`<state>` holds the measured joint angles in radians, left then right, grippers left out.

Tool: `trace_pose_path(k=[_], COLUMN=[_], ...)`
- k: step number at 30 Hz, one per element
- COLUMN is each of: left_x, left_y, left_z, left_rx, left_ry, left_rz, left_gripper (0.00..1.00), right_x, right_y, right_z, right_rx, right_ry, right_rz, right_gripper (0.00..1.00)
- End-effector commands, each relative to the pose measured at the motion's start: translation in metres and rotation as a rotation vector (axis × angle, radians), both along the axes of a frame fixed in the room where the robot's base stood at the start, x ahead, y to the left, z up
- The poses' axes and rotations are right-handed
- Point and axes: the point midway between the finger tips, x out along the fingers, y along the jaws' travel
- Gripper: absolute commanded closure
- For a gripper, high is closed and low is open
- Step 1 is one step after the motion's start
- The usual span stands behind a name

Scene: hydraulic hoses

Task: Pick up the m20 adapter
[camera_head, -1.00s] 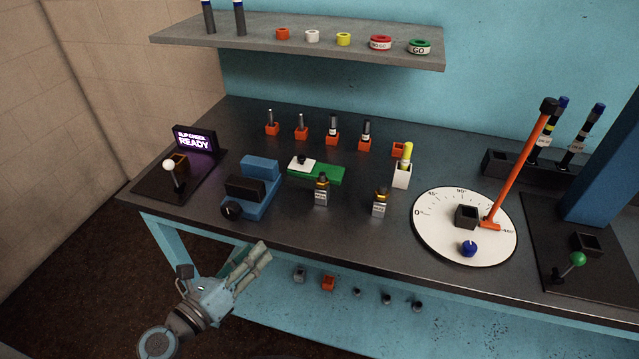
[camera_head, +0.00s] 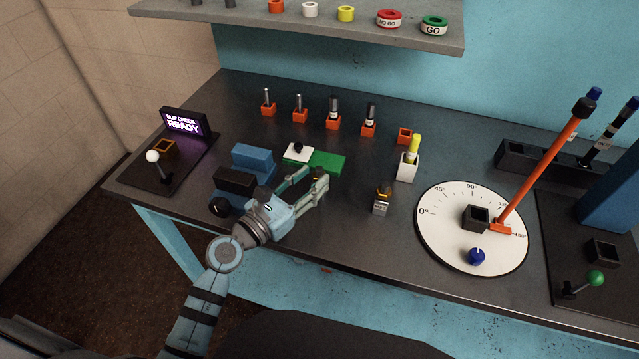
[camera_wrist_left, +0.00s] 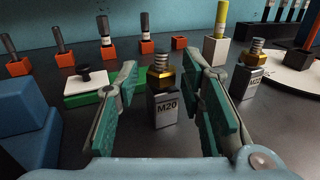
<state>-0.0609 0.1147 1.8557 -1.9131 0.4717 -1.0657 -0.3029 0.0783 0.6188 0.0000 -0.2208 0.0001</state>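The M20 adapter (camera_wrist_left: 161,76) is a brass hex fitting with a grey threaded stud. It stands upright on a grey block marked M20 (camera_wrist_left: 166,109) in the left wrist view. In the head view my left gripper (camera_head: 314,178) covers that spot, so the adapter is mostly hidden. The left gripper is open, its green-padded fingers on either side of the block in the wrist view, with visible gaps and no clear contact. My right gripper is not in view.
A similar brass adapter on a grey block (camera_head: 381,202) stands to the right. A blue vise-like fixture (camera_head: 254,161) is close on the left. A green and white block (camera_head: 327,162) lies behind. A white dial (camera_head: 440,233) with an orange lever is farther right.

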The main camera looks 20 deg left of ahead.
Motion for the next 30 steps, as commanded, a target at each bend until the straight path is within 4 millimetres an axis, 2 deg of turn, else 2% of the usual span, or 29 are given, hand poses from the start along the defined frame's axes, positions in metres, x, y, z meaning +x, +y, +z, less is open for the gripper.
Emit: trace_pose_path(k=[4, 11, 12, 18, 19, 30], left_x=[0.026, 0.032, 0.032, 0.032, 0.032, 0.032], left_y=[-0.014, -0.017, -0.017, -0.017, -0.017, -0.017], left_z=[0.000, 0.000, 0.000, 0.000, 0.000, 0.001], left_rx=[-0.003, -0.002, -0.002, -0.002, -0.002, -0.002], left_ry=[-0.001, 0.001, 0.001, 0.001, 0.001, 0.000], left_rz=[-0.002, -0.004, -0.004, -0.004, -0.004, -0.004], left_gripper=[0.64, 0.64, 0.66, 0.98, 1.00, 1.00], right_x=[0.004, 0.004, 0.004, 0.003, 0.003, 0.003], right_y=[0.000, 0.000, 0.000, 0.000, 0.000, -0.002], right_z=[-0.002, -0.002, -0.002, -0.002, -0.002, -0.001], right_rx=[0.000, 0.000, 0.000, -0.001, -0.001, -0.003], right_ry=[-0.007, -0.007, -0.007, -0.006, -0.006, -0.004], right_rz=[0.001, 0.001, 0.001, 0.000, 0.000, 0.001], right_gripper=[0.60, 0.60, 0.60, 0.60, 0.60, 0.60])
